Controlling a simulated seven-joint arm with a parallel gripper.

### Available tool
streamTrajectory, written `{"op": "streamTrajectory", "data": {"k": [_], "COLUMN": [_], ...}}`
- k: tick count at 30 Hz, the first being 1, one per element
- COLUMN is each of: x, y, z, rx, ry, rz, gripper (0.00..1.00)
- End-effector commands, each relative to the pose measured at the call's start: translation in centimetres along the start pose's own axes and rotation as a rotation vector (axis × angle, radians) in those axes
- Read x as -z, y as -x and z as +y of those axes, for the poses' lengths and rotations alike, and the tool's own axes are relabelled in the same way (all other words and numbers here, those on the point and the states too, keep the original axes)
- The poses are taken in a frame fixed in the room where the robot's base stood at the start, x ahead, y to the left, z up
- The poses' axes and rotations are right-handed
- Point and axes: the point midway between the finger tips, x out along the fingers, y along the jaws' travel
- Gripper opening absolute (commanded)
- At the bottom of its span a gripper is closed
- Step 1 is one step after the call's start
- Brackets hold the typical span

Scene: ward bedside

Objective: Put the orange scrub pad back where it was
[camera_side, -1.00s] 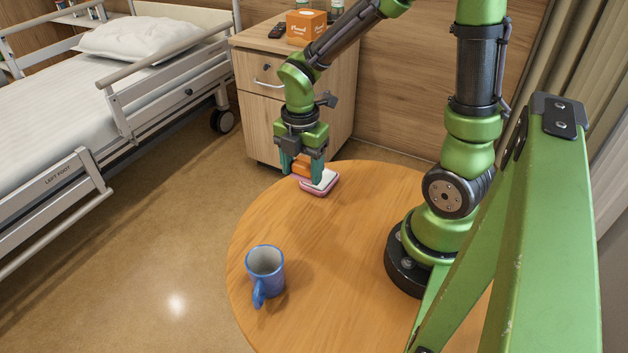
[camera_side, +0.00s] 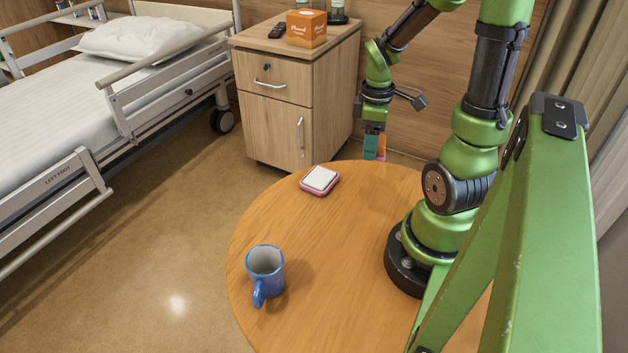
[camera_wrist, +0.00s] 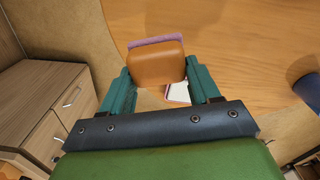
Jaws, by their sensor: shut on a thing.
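The orange scrub pad (camera_wrist: 155,64) is between the fingers of my gripper (camera_wrist: 160,88) in the wrist view, with a purple-pink strip along its far edge. In the side view my gripper (camera_side: 374,147) is shut on the pad (camera_side: 382,147), which is mostly hidden behind a teal finger. The gripper hangs over the back part of the round table (camera_side: 350,260), apart from its surface. A white-topped pad with a pink base (camera_side: 320,180) lies on the table near its back left edge. It also shows partly in the wrist view (camera_wrist: 178,94).
A blue mug (camera_side: 265,272) stands at the table's front left. A wooden bedside cabinet (camera_side: 275,115) behind the table carries an orange box (camera_side: 306,28) and a dark remote (camera_side: 278,31). A bed (camera_side: 60,120) is at left. The table's middle is clear.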

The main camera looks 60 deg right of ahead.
Motion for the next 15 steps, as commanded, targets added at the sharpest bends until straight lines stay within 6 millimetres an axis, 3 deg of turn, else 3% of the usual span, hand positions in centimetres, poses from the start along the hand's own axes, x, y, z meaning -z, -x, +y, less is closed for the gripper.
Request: {"op": "streamTrajectory", "data": {"k": [3,8,15], "x": [-0.9,-1.0,-1.0], "y": [-0.1,-0.5,-4.0], "z": [0.1,0.0,-0.1], "rx": [0.005,0.009,0.012], "ry": [-0.174,-0.282,-0.302], "rz": [0.000,-0.003,-0.005], "gripper": [0.33,0.33,0.33]}}
